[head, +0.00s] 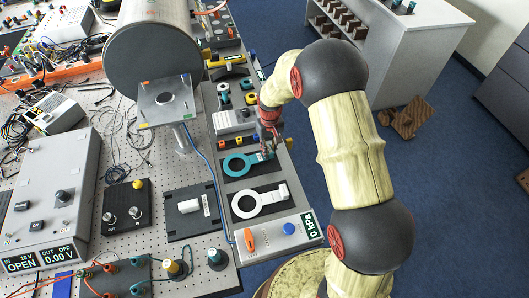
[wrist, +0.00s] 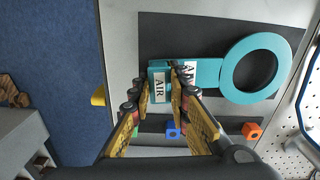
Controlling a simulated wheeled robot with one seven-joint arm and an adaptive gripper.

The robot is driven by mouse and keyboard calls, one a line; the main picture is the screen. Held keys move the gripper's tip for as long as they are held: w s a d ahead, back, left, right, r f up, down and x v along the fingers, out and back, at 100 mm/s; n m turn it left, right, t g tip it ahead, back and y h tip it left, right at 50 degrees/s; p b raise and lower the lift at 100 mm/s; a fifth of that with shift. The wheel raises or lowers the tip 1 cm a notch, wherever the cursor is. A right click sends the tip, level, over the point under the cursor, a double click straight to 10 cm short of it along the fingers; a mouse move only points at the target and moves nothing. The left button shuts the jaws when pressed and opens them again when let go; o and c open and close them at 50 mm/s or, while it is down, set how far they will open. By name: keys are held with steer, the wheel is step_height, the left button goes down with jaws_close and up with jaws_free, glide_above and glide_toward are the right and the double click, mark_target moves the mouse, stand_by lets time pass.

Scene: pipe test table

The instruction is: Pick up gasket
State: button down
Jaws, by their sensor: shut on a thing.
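A teal ring gasket (head: 229,164) with a flat handle tab lies over a dark rectangular panel on the pipe test table. It also shows in the wrist view (wrist: 228,72), its ring at the right and its tab reaching left to a block labelled AIR. My gripper (head: 268,152) is at the tab end, away from the ring. In the wrist view my gripper (wrist: 163,92) has its two fingers on either side of the labelled tab end, shut on it. Whether the gasket is raised off the panel I cannot tell.
A white ring gasket (head: 280,193) lies on the dark panel nearer the front. A box with an orange lever (head: 249,239) and a kPa display stands in front of it. A large grey cylinder (head: 150,45) stands at the back left. Blue floor (head: 440,180) is right of the table.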

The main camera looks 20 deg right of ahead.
mark_target(256, 158)
steer(key=r, duration=0.2)
steer(key=a+r, duration=0.1)
steer(key=shift+r, duration=0.35)
steer(key=s+a+r, duration=0.1)
steer(key=a+r, duration=0.7)
steer(key=a, duration=0.5)
steer(key=shift+s+r+p, duration=0.4)
